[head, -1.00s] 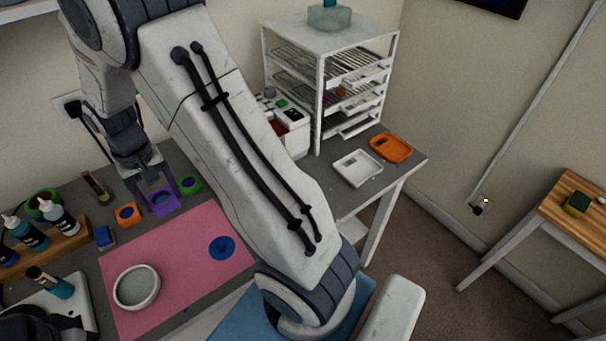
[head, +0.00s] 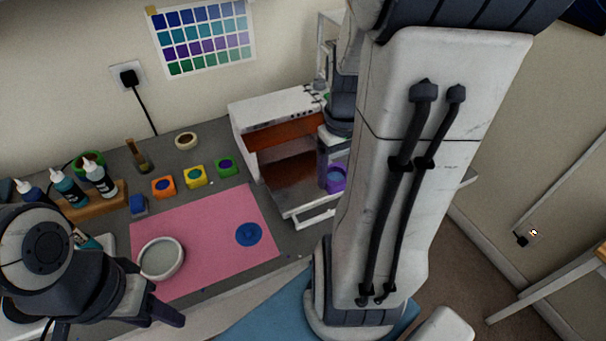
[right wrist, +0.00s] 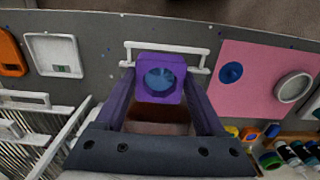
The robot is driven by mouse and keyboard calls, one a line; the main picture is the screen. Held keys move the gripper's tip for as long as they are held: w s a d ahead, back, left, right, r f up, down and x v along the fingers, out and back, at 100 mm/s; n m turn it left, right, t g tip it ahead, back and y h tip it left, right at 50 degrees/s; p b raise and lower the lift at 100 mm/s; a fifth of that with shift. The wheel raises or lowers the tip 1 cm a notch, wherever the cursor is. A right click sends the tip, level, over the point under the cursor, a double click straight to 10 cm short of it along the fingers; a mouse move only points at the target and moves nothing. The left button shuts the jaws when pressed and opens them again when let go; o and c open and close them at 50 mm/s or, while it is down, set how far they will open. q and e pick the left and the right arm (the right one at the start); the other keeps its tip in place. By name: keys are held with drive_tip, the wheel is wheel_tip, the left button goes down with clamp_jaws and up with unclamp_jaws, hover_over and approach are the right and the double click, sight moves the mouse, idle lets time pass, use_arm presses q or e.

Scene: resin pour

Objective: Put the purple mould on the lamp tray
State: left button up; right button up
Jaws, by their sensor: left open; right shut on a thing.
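The purple mould (head: 341,189), with blue resin in it, is between the fingers of my right gripper (head: 334,160), which is shut on it. It also shows in the right wrist view (right wrist: 145,94), upright between the two fingers of the right gripper (right wrist: 160,85). It is over or close to the pulled-out lamp tray (head: 289,200), whose white handle (right wrist: 135,47) shows beyond it. I cannot tell whether the mould touches the tray. The white lamp box (head: 262,112) stands behind, its front open. My left gripper (head: 172,312) is open and empty at the lower left.
Orange (head: 163,187), yellow (head: 196,177) and green (head: 227,167) moulds stand behind the pink mat (head: 205,235). A white bowl (head: 160,260) is on the mat. A wire rack (right wrist: 28,135) and a white scale (right wrist: 54,55) are beside the lamp.

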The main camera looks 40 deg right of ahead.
drive_tip(key=p, duration=0.2)
hover_over(307, 183)
wheel_tip(307, 183, down, 6)
drive_tip(key=shift+s+f, duration=0.1)
wheel_tip(307, 183, down, 4)
drive_tip(key=shift+r, duration=0.15)
drive_tip(key=shift+f, duration=0.2)
drive_tip(key=shift+f, duration=0.1)
drive_tip(key=shift+f, duration=0.1)
drive_tip(key=o, duration=1.3)
drive_tip(key=shift+o, duration=0.2)
drive_tip(key=shift+r, duration=0.25)
wheel_tip(307, 183, up, 12)
